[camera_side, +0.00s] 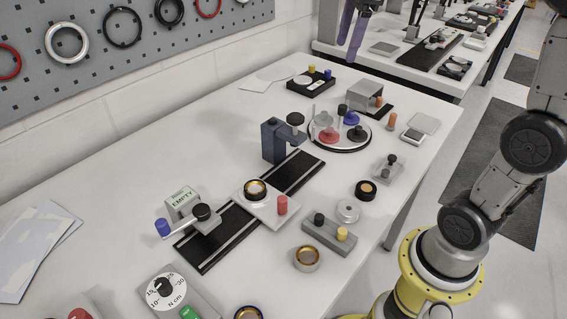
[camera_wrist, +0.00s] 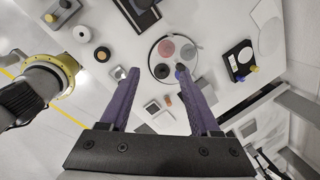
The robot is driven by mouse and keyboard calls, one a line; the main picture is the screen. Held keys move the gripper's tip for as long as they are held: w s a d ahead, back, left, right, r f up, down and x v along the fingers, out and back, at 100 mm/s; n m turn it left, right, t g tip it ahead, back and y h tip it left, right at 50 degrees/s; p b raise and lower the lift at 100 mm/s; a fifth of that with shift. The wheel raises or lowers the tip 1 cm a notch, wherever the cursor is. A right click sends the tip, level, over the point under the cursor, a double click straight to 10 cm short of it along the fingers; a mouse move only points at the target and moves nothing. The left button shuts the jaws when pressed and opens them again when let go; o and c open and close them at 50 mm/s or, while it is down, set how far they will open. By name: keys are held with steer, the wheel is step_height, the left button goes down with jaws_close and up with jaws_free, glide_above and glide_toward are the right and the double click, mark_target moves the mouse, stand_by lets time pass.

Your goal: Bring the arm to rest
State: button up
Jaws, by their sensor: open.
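My gripper (camera_side: 349,48) hangs at the top of the side view, raised above the far part of the bench. Its two purple fingers are apart, with nothing between them. In the wrist view my gripper (camera_wrist: 156,72) also shows open and empty, its fingers pointing down at the table. The fingertips are near the round tray (camera_wrist: 154,67) in that picture, but well above the tabletop. The mirror fixture's black rail (camera_side: 208,254) lies on the bench.
The round tray (camera_side: 366,146) holds red and blue pieces. A grey block with black and yellow knobs (camera_side: 325,239) and a loose gold ring (camera_side: 307,258) lie near the front edge. The left tabletop is mostly clear.

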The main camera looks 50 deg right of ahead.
steer(key=s+a+n+t, duration=0.1)
steer(key=s+a+n, duration=0.4)
steer(key=s, duration=0.1)
steer(key=s+a+f+n+t, duration=0.1)
steer(key=s+f+n, duration=0.4)
steer(key=n, duration=0.5)
steer(key=s+a+f+n+t, duration=0.1)
steer(key=s+a+f+n, duration=0.3)
steer(key=n, duration=0.6)
step_height(320, 180, down, 2)
steer(key=shift+s+f+n+y, duration=0.25)
steer(key=shift+s+n+y, duration=0.15)
steer(key=shift+s, duration=0.85)
